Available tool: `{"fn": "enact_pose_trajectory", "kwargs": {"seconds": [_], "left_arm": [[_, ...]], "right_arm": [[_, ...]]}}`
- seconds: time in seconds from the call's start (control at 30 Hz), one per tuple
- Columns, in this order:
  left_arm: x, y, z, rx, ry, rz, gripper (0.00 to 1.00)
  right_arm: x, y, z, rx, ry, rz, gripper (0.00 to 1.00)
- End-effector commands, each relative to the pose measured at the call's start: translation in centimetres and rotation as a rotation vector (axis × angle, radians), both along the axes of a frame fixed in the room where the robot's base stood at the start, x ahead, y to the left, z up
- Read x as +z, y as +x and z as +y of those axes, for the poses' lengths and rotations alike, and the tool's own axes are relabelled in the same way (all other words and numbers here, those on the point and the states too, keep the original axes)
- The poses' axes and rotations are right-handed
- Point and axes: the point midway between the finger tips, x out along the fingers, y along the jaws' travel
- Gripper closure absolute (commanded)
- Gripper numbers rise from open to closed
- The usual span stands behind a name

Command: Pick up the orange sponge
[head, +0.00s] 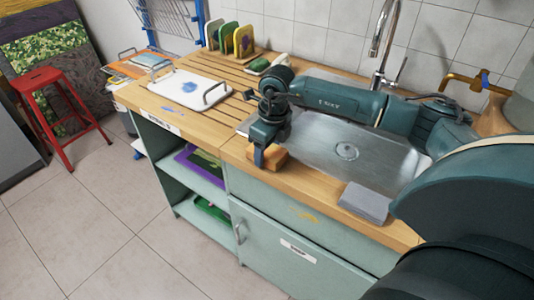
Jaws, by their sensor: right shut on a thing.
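The orange sponge (270,154) is at the front left edge of the sink, on the wooden counter (310,184). My right gripper (262,158) reaches down over it from the right and is shut on it. The gripper covers part of the sponge's left and upper side. I cannot tell whether the sponge touches the counter or is slightly raised. My left gripper is not in view.
A steel sink (370,165) lies behind the gripper, with a tap (385,50) at the wall. A grey block (365,202) lies on the counter's front right. A white tray (188,88) with handles stands left. A red stool (58,105) stands on the floor.

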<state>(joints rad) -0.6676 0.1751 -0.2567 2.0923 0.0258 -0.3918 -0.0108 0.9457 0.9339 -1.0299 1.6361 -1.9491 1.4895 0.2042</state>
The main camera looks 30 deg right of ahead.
Motion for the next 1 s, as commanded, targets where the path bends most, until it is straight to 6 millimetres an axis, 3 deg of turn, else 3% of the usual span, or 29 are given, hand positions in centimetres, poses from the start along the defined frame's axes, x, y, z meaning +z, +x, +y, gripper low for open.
{"fn": "enact_pose_trajectory", "kwargs": {"seconds": [0.37,0.8,1.0], "left_arm": [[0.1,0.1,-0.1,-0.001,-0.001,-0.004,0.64],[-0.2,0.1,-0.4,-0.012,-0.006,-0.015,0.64],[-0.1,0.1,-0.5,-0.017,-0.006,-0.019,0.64]], "right_arm": [[0.5,0.1,0.0,0.0,0.0,-0.003,0.64],[8.4,0.1,0.0,0.0,0.001,-0.004,0.64],[10.0,0.0,0.0,0.0,0.0,-0.001,0.64]]}}
